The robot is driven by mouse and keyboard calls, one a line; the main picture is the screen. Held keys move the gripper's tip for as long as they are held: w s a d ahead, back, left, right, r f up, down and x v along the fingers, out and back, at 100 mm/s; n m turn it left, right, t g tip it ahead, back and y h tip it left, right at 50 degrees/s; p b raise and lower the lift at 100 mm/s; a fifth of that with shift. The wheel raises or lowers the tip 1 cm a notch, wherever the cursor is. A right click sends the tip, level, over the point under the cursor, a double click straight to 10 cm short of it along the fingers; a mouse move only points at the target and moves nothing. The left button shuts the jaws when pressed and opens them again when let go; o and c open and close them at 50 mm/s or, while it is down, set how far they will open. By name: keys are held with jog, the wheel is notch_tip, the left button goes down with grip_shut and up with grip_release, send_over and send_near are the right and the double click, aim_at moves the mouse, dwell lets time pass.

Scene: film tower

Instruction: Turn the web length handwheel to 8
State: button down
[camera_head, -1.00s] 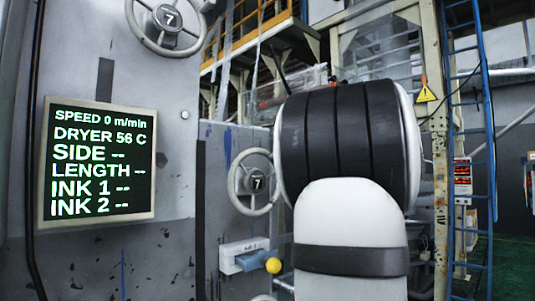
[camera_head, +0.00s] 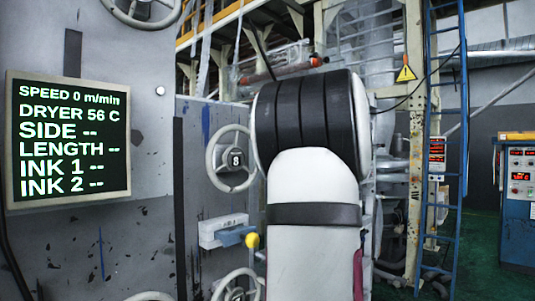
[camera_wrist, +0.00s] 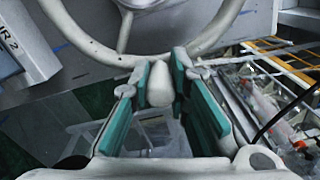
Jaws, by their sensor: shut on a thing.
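The grey handwheel (camera_head: 212,160) stands on the machine wall left of my arm in the head view. Its dark hub dial (camera_head: 235,158) reads 8. In the wrist view a handwheel rim (camera_wrist: 98,52) curves across the top, with a pale rounded handle (camera_wrist: 160,86) standing out from it. My gripper (camera_wrist: 163,78) is shut on this handle, between its green pads. In the head view my gripper is hidden behind my arm. The screen (camera_head: 68,140) shows LENGTH with dashes, speed 0 and dryer 56 C.
Another handwheel (camera_head: 137,18) is cut off at the top left, and one (camera_head: 222,290) at the bottom. A small box with a yellow knob (camera_head: 252,240) sits below the middle wheel. A blue ladder (camera_head: 464,150) and a control cabinet (camera_head: 521,220) stand at the right.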

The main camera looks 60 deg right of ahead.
jog(key=shift+a+f+m, duration=0.25)
jog(key=shift+f+m, duration=0.7)
jog(key=shift+m, duration=0.3)
jog(key=shift+a+f+m, duration=0.2)
jog(key=shift+f+m, duration=0.7)
jog(key=shift+m, duration=0.35)
jog(key=shift+f, duration=0.1)
jog(key=c, duration=1.5)
grip_release()
jog(key=v, duration=1.2)
